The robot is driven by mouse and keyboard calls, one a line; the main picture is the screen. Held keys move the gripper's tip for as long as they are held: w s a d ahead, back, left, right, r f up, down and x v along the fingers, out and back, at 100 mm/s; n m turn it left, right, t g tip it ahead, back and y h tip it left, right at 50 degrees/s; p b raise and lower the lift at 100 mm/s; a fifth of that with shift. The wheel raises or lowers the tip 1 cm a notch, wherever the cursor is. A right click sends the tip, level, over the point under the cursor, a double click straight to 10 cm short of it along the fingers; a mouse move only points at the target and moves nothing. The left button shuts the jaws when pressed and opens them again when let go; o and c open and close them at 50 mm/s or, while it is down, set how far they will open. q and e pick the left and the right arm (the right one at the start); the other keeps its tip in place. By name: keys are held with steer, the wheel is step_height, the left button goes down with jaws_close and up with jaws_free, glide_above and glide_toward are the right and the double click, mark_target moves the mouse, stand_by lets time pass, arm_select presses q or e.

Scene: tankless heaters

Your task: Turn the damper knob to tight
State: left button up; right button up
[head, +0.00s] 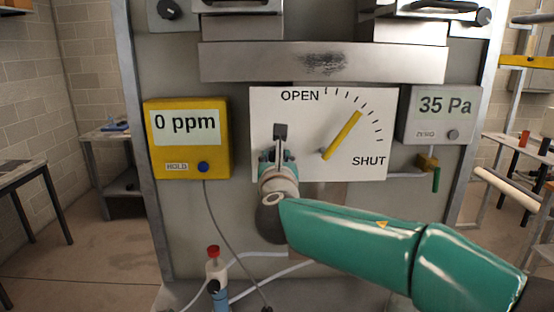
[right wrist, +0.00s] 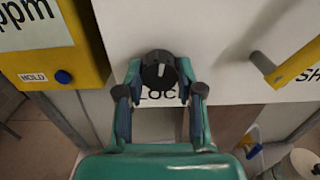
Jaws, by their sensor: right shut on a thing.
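A white damper plate (head: 340,165) is marked OPEN and SHUT with a row of ticks. Its yellow lever (head: 342,135) points up and right, between the two words. The lever also shows at the right of the right wrist view (right wrist: 290,66). A small dark knob (right wrist: 158,72) sits on the plate's lower left, above partly hidden letters that read "LOC". My right gripper (right wrist: 160,90) is shut on the knob, one finger on each side. In the head view the gripper (head: 279,156) covers part of the plate and most of the knob's surroundings. My left gripper is not in view.
A yellow meter (head: 188,160) reading 0 ppm hangs left of the plate. A grey gauge (head: 438,115) reading 35 Pa is at its right. A cable runs below the meter, and a red-capped bottle (head: 216,265) stands low. A metal bar (head: 250,62) is above.

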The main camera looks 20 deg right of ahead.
steer(key=m+b, duration=0.4)
steer(key=m, duration=0.1)
steer(key=m+b, duration=0.9)
steer(key=m, duration=0.1)
steer(key=shift+w+a+f+m+b, duration=0.1)
steer(key=shift+a+f+m+b, duration=0.05)
steer(key=shift+f+m+b, duration=0.15)
steer(key=m+b, duration=0.2)
steer(key=m, duration=0.3)
stand_by(0.6)
steer(key=o, duration=0.9)
steer(key=shift+o, duration=1.2)
steer(key=shift+r, duration=0.25)
